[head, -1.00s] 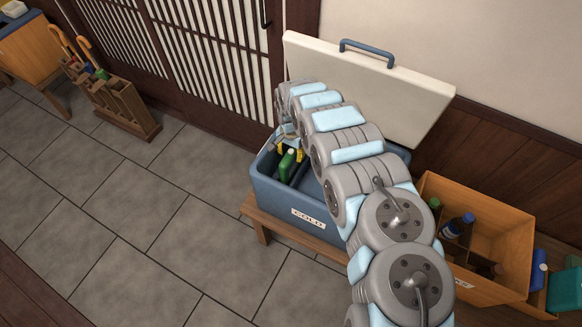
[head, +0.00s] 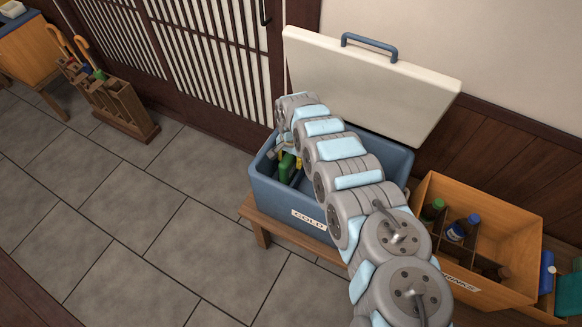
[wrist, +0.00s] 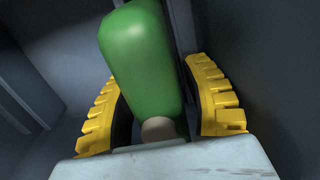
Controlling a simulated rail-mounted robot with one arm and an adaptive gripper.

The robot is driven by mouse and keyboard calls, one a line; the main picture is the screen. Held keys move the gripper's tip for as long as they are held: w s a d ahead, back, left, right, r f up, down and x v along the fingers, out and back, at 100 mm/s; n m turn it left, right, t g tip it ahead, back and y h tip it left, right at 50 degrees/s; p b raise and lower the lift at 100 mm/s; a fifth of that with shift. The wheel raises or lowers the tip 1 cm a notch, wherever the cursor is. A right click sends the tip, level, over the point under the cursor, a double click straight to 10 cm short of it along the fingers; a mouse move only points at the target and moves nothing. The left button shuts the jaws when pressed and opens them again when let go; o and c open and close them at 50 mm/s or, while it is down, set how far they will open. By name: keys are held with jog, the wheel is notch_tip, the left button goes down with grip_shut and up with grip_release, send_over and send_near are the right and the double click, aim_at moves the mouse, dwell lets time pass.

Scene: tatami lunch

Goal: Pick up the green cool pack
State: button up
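The green cool pack (head: 287,166) stands inside the blue box marked COLD (head: 264,188), near its left end. In the wrist view the pack (wrist: 140,55) fills the space between my fingers, with a beige end near the palm. My gripper (wrist: 160,90) has one yellow finger on each side of it. Dark strips lie between the yellow fingers and the pack. I cannot tell whether the fingers press on it. In the head view my arm covers part of the box, and my gripper (head: 286,160) is partly hidden.
The box's white lid (head: 370,85) stands open behind it. Grey inner walls (wrist: 270,60) rise close around my fingers. A wooden crate with bottles (head: 505,235) is at the right. A wooden rack (head: 120,105) stands at the left on open tiled floor.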

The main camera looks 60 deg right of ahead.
grip_shut()
jog(key=shift+r, duration=0.1)
